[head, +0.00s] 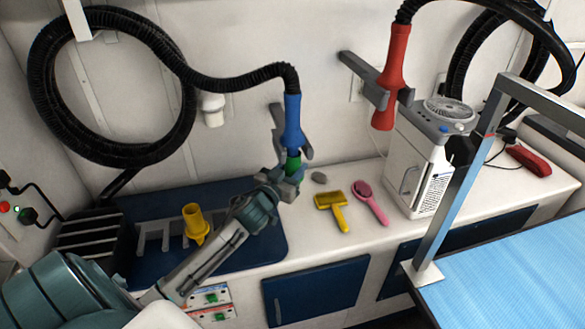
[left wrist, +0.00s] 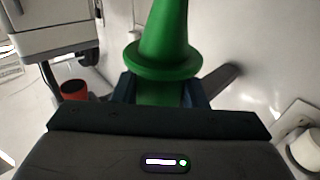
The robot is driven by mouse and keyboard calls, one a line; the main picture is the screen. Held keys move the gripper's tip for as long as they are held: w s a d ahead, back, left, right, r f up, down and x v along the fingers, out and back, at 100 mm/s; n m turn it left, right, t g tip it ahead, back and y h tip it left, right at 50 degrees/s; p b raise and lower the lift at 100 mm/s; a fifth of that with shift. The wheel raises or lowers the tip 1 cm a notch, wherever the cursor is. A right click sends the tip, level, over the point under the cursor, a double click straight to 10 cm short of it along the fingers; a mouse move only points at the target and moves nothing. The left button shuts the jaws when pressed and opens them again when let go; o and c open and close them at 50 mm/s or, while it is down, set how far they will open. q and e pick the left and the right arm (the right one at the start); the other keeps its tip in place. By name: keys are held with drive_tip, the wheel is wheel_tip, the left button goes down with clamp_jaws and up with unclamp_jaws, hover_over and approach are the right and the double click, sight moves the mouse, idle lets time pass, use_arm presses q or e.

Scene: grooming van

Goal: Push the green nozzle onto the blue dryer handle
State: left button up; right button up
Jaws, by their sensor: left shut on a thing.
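The blue dryer handle (head: 292,122) hangs upright at the end of a black hose, by a grey wall bracket. The green nozzle (head: 293,163) is directly below the handle's lower end. The two look touching or nearly so; I cannot tell how far the nozzle is on. My left gripper (head: 288,180) is shut on the nozzle from below, partly hiding it. In the left wrist view the nozzle (left wrist: 164,52) shows as a green cone with a wide flange between the fingers; the blue handle cannot be made out there. My right gripper is not in view.
A yellow nozzle (head: 196,224) stands by a grey rack on the blue mat (head: 265,247). A yellow brush (head: 332,205), pink brush (head: 370,202) and grey stone lie on the counter. A red dryer handle (head: 391,90) hangs right, near a white machine (head: 415,165) and blue table (head: 520,270).

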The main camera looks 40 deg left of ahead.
use_arm(q)
drive_tip(key=shift+r, duration=0.15)
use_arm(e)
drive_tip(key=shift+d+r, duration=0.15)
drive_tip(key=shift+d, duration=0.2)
use_arm(q)
drive_tip(key=o, duration=1.2)
drive_tip(key=shift+o, duration=0.2)
drive_tip(key=shift+s+f+b, duration=0.35)
drive_tip(key=shift+s+b, duration=0.1)
drive_tip(key=shift+s, duration=0.2)
drive_tip(key=s+b, duration=0.3)
drive_tip(key=s, duration=0.6)
drive_tip(key=shift+s+d+b, duration=0.25)
drive_tip(key=shift+d+b, duration=0.1)
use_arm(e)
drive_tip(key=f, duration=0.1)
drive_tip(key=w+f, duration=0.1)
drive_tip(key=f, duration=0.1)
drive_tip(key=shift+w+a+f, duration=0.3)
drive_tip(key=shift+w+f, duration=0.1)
